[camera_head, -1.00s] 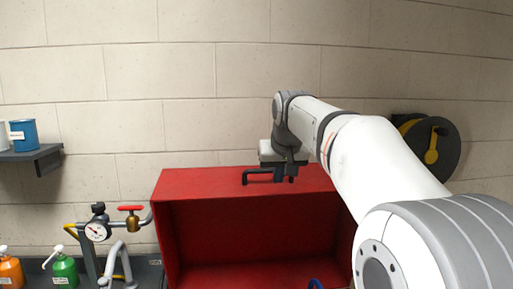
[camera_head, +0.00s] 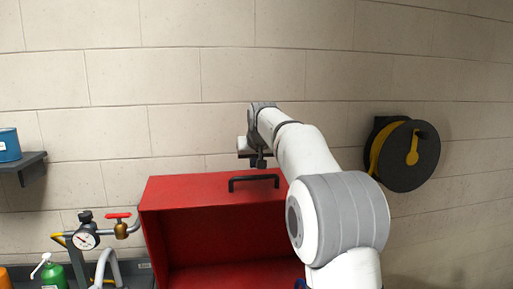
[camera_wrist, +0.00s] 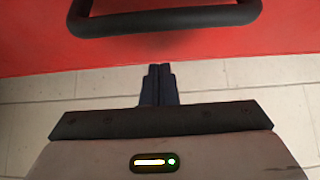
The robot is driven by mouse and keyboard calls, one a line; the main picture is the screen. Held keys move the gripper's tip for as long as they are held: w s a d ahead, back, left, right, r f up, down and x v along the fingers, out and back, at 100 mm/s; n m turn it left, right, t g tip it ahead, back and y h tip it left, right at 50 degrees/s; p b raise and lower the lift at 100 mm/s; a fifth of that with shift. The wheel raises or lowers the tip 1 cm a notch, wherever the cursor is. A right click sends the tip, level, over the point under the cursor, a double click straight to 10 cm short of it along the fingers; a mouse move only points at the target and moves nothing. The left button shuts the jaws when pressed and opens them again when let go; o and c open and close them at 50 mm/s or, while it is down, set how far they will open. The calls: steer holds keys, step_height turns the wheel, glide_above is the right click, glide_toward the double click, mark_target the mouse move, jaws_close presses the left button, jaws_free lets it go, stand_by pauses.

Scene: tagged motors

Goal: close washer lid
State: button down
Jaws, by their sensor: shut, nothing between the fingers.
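The red washer lid (camera_head: 222,187) stands raised, with its hollow underside open toward me in the head view. A black bar handle (camera_head: 254,178) sits on its upper face. My gripper (camera_head: 258,163) is above and behind the handle, near the lid's far top edge. In the wrist view, my gripper (camera_wrist: 159,70) has its two dark fingers together and empty, with the tips by the edge of the red lid (camera_wrist: 35,45). The handle (camera_wrist: 165,20) lies beyond the fingertips, apart from them. Whether the fingers touch the lid cannot be told.
A block wall (camera_head: 200,70) stands close behind the lid. A black hose reel with yellow hose (camera_head: 403,155) hangs at right. A gauge with a red-handled valve (camera_head: 85,238) and a green bottle (camera_head: 54,275) stand at lower left. A shelf (camera_head: 25,165) holds a blue can (camera_head: 8,146).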

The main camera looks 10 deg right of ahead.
mark_target(256, 176)
steer(key=s, duration=0.3)
steer(key=shift+s+f, duration=0.1)
steer(key=shift+s, duration=0.15)
steer(key=shift+f, duration=0.3)
steer(key=shift+s, duration=0.2)
